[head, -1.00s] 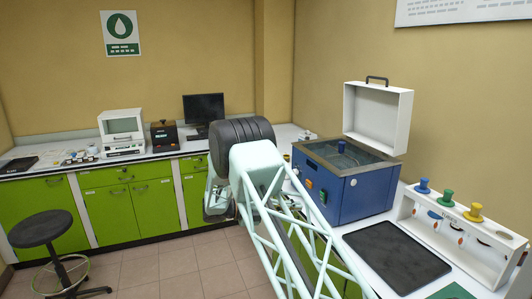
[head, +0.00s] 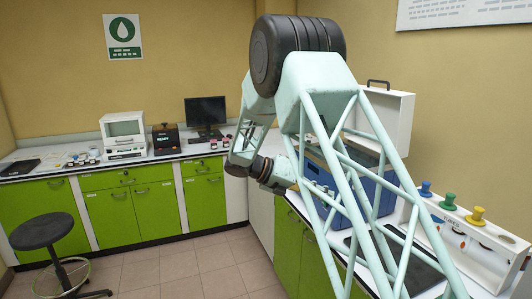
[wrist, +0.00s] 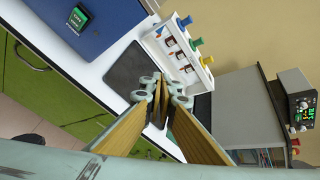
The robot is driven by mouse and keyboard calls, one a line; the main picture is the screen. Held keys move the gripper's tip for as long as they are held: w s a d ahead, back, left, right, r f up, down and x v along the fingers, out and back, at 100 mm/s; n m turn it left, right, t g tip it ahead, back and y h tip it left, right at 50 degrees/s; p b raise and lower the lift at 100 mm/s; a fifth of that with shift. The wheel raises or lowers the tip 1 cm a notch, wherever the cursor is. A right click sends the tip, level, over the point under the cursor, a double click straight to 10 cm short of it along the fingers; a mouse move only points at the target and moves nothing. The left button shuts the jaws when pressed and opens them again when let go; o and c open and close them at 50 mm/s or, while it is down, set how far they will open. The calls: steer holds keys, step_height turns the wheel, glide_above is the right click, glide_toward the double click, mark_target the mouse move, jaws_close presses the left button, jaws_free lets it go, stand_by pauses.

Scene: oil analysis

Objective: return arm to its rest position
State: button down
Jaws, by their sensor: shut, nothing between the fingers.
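My gripper (wrist: 160,88) shows in the wrist view with its two fingers closed together and nothing held between them. Its tips overlap the picture of the dark mat on the white bench, and I cannot tell the height above it. In the head view my pale green lattice arm rises large across the right half.
The blue bath (head: 373,192) with its raised white lid (head: 398,113) is partly behind my arm. A white rack (head: 490,262) with blue, green and yellow tops stands right. The dark mat (wrist: 135,68) lies beside it. A stool (head: 42,232) stands on open floor at left.

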steer(key=s+d+r+m+y, duration=0.2)
steer(key=s+r+m, duration=0.3)
steer(key=s, duration=0.5)
steer(key=s+d+r+m+g+y, duration=0.1)
steer(key=s+d+r+m+y, duration=0.3)
steer(key=s, duration=0.6)
steer(key=s+d+r+m+y, duration=0.1)
steer(key=s+r+m, duration=0.5)
steer(key=s, duration=0.4)
steer(key=s+a+m+t+y, duration=0.1)
steer(key=s+a+m+y, duration=0.2)
steer(key=s+m, duration=0.4)
steer(key=s+a+m+t+y, duration=0.2)
steer(key=s+a+m, duration=0.2)
steer(key=s, duration=1.7)
steer(key=shift+a+m+y, duration=0.2)
steer(key=shift+m+y, duration=0.2)
steer(key=shift+m, duration=1.5)
steer(key=shift+w, duration=0.1)
steer(key=shift+d+r, duration=0.1)
